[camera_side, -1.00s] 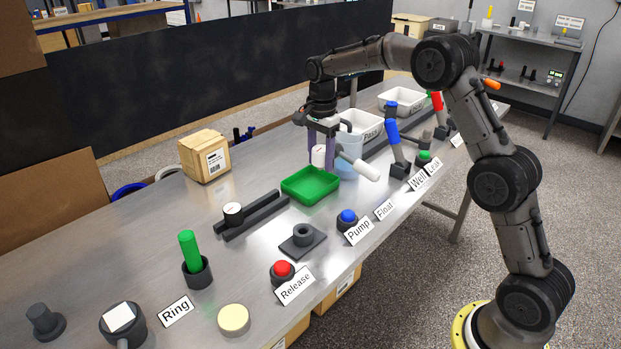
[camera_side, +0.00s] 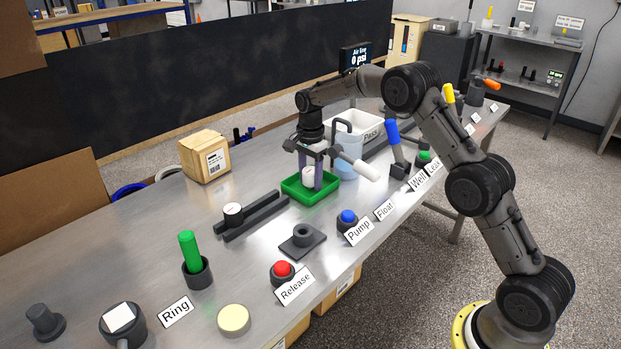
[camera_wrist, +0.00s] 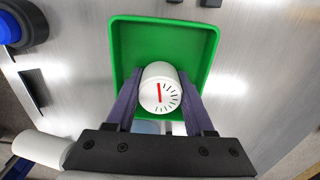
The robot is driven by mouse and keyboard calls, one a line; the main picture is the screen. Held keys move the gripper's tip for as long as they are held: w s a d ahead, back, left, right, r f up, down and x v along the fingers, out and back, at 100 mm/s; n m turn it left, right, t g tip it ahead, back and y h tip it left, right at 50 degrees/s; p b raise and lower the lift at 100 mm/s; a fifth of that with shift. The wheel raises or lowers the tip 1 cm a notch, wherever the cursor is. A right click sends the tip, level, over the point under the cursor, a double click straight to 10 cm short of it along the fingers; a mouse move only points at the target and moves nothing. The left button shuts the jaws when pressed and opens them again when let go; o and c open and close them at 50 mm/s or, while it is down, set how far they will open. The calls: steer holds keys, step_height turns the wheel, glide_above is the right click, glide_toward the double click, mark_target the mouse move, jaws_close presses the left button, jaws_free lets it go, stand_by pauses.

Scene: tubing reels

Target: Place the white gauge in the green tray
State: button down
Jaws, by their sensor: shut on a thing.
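The white gauge (camera_wrist: 160,90) is a short white cylinder with a red needle and black ticks on its face. My gripper (camera_wrist: 160,98) is shut on it, with one purple finger on each side. In the side view the gauge (camera_side: 308,177) is low, within the outline of the green tray (camera_side: 298,197), and my gripper (camera_side: 312,178) points down over the tray. The wrist view shows the tray (camera_wrist: 118,50) around and beyond the gauge. I cannot tell whether the gauge touches the tray floor.
A light blue bucket (camera_side: 347,165) with a white spout (camera_side: 366,171) stands close to the right of the tray. A dark rail with a white-topped knob (camera_side: 233,211) lies to the left. A blue button (camera_side: 348,216) and a dark square base (camera_side: 303,240) are in front.

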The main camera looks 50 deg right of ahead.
mark_target(311, 170)
steer(key=shift+f, duration=0.2)
steer(key=shift+c, duration=1.4)
jaws_free()
steer(key=shift+r, duration=0.1)
step_height(311, 170, up, 12)
steer(key=shift+r, duration=0.25)
steer(key=s+a+r+n+t, duration=0.1)
steer(key=s+a+r+n, duration=0.1)
steer(key=s+r+n, duration=0.3)
steer(key=s+a+r+n+t, duration=0.1)
steer(key=s+a+r, duration=0.2)
steer(key=s, duration=0.5)
steer(key=s+a+r+n+t, duration=0.1)
steer(key=s+a+r+n, duration=0.1)
steer(key=s+r+n, duration=0.3)
steer(key=s+a+f+n+t, duration=0.1)
steer(key=s+f+n, duration=0.2)
steer(key=s, duration=0.7)
steer(key=s+a+f+n+t, duration=0.1)
steer(key=s+f+n, duration=0.3)
steer(key=s, duration=0.7)
steer(key=shift+a+f+t, duration=0.3)
steer(key=shift+a+f, duration=0.2)
steer(key=shift+f, duration=0.05)
